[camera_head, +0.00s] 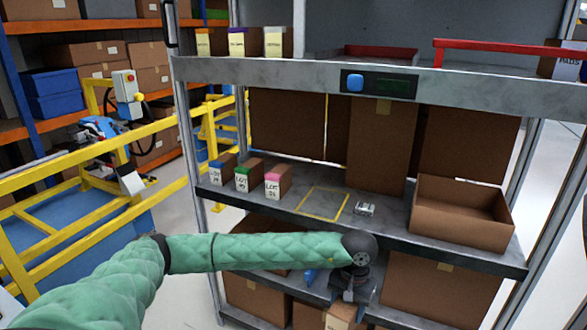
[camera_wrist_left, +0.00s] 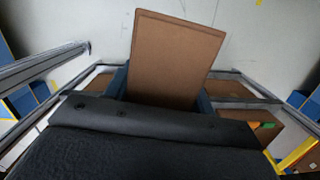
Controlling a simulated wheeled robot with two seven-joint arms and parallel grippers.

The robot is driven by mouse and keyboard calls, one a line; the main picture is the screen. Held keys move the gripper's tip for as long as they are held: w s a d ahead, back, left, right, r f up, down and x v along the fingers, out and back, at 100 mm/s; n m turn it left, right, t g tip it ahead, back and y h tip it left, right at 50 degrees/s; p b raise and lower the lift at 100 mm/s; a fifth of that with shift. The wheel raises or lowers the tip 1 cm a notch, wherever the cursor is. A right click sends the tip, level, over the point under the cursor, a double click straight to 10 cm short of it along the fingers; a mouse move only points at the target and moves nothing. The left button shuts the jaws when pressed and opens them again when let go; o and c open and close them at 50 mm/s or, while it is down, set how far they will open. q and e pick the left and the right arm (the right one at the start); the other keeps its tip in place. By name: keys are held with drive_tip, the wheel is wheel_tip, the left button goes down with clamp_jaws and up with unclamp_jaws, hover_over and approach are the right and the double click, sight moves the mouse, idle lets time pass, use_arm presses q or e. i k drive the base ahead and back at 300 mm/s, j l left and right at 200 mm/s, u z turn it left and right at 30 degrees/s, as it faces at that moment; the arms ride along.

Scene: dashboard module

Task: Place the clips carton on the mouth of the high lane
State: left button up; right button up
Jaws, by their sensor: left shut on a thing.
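My left gripper (camera_head: 343,296) hangs below the end of my green-sleeved arm, in front of the lower shelf. It is shut on a plain brown carton (camera_wrist_left: 175,60), which rises between the dark fingers in the left wrist view. A brown carton with a pale label (camera_head: 340,317) shows just under the gripper in the head view and looks like the held one; I cannot read its label. The high lane is not plainly marked; the upper shelf (camera_head: 300,68) carries small cartons with yellow (camera_head: 204,42), purple (camera_head: 237,42) and pale yellow (camera_head: 273,42) tops. My right gripper is out of view.
The middle shelf (camera_head: 380,225) holds labelled cartons with blue (camera_head: 217,172), green (camera_head: 242,178) and pink (camera_head: 273,183) tops. A bare yellow-outlined patch (camera_head: 323,204), a small grey device (camera_head: 365,209) and an open brown box (camera_head: 462,222) lie to their right. Yellow railings (camera_head: 70,175) stand left.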

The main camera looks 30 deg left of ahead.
sight(366, 64)
drive_tip(key=i+u, duration=0.15)
drive_tip(key=u, duration=0.25)
drive_tip(key=i+l+u, duration=0.1)
drive_tip(key=u, duration=0.35)
drive_tip(key=i+l+u, duration=0.1)
drive_tip(key=l+u, duration=0.15)
drive_tip(key=u, duration=0.15)
drive_tip(key=i+l+u, duration=0.1)
drive_tip(key=u, duration=0.3)
drive_tip(key=l, duration=0.1)
